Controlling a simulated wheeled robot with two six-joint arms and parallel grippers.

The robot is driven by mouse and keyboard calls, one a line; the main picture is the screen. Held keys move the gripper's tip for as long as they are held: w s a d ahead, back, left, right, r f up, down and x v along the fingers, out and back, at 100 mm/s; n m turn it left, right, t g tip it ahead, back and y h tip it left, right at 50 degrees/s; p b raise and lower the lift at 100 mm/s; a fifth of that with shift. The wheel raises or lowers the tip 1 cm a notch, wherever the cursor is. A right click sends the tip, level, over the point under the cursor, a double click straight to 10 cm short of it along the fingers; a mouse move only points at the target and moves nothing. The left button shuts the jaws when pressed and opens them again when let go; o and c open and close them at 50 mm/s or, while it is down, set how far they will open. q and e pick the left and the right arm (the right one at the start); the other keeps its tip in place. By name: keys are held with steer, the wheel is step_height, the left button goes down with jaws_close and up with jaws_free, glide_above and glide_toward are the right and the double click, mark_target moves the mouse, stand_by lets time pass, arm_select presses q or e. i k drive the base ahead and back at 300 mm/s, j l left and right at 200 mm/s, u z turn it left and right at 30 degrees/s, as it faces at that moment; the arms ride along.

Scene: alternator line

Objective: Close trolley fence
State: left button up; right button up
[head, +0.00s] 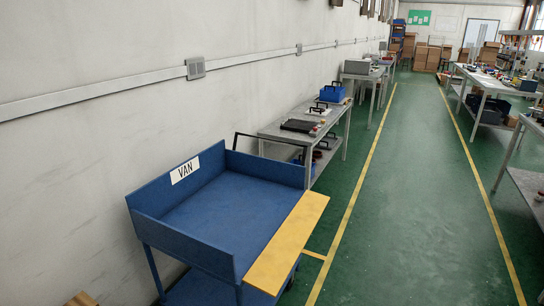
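A blue trolley (237,207) with a white "VAN" label (185,170) stands by the wall at the lower left. Its blue side panels are upright on the wall side and both ends. A yellow flap, the fence (290,243), lies folded outward and roughly flat along the trolley's right side, so that side is open. The trolley's top deck is empty. Neither of my grippers shows in the head view.
Grey workbenches (333,113) with tools and a blue crate (332,92) line the wall beyond the trolley. More benches (499,84) stand on the right. The green aisle (410,200) between yellow lines is clear. A brown box corner (81,299) shows at bottom left.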

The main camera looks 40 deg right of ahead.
mark_target(270, 271)
steer(key=z, duration=0.9)
steer(key=i+l, duration=0.1)
steer(key=l, duration=0.2)
steer(key=l+z, duration=0.1)
steer(key=l, duration=0.25)
steer(key=i, duration=0.05)
